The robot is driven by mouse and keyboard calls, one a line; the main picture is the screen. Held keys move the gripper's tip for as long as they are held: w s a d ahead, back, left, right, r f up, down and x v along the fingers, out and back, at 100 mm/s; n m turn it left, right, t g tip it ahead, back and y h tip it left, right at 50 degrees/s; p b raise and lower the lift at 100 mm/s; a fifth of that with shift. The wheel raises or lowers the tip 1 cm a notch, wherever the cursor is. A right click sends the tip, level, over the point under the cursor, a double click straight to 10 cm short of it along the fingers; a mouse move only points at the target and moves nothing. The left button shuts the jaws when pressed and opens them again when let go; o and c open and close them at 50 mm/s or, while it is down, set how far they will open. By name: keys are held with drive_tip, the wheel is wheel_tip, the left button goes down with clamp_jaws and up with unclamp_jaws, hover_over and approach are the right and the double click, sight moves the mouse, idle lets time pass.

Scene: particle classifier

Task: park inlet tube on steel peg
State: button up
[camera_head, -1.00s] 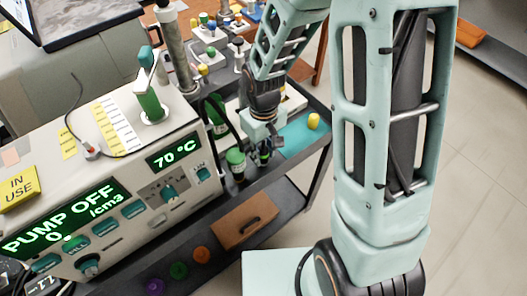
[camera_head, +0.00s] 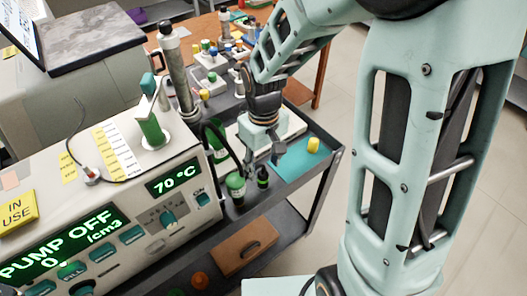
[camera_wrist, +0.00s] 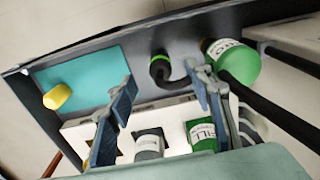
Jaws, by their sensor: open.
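My gripper (camera_head: 277,156) is open above the dark cart, and no object shows held in it. In the wrist view its two blue-grey fingers (camera_wrist: 164,82) are spread apart. A small black-topped piece with a green ring (camera_wrist: 160,68) stands on the cart beyond the gap between them; it also shows below my gripper in the head view (camera_head: 262,177). A black tube (camera_wrist: 275,112) runs in from the right of the wrist view, with its end by the right finger. In the head view the tube (camera_head: 222,142) curves beside the console. I cannot make out the steel peg for sure.
A green bottle (camera_wrist: 238,62) stands close to the right finger. A white holder (camera_wrist: 78,135) carries a grey-capped and a green bottle. A yellow piece (camera_wrist: 57,96) lies on a teal mat (camera_wrist: 85,72). The console (camera_head: 130,215) reads PUMP OFF and 70 °C.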

sight(263, 174)
wheel_tip(263, 174, up, 6)
drive_tip(key=shift+f, duration=0.15)
idle(0.5)
